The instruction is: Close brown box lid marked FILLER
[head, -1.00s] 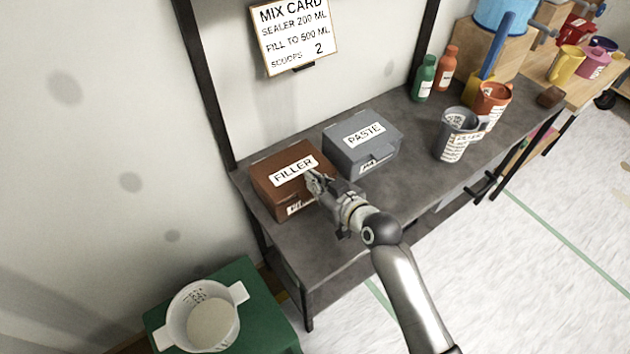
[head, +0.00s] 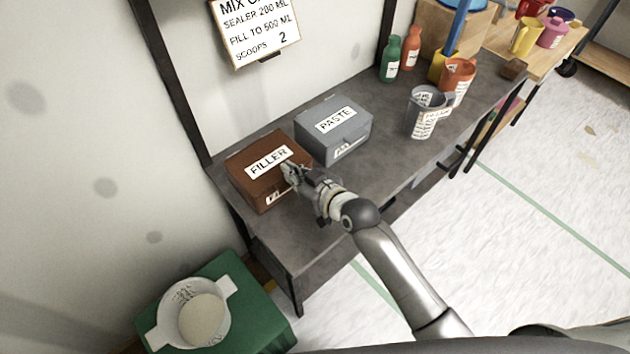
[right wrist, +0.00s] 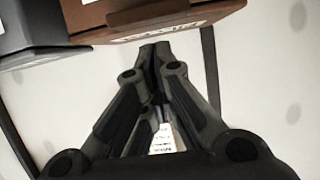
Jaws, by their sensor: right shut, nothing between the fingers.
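The brown box marked FILLER (head: 262,184) sits on the dark table at the left end, with its lid (head: 252,163) down flat on top. My right gripper (head: 289,169) is shut and empty at the box's right front edge, by the lid. In the right wrist view the box (right wrist: 185,22) is at the top, just beyond the shut fingertips (right wrist: 154,46); I cannot tell whether they touch it. My left gripper is not in view.
The grey PASTE box (head: 348,145) stands close on the right of the brown box. A white pot (head: 180,325) rests on a green stand below left. The table front (head: 385,180) is clear.

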